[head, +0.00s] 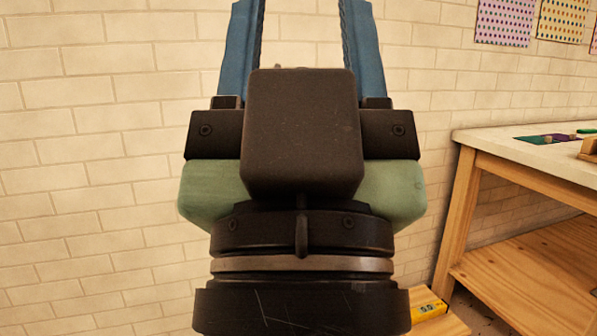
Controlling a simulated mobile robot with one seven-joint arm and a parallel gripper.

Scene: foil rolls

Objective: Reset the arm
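My gripper (301,22) fills the middle of the head view, seen from behind and pointing up the picture. Its two blue fingers stand well apart, with only brick wall visible between them. The fingertips run out of the top of the frame. Its dark and green body hides part of the wall behind it. No foil roll is in view.
A wooden table (549,156) with a lower shelf (535,265) stands at the right, with a few small items on top. Brick wall (100,150) fills the background, with patterned sheets (504,20) at the upper right.

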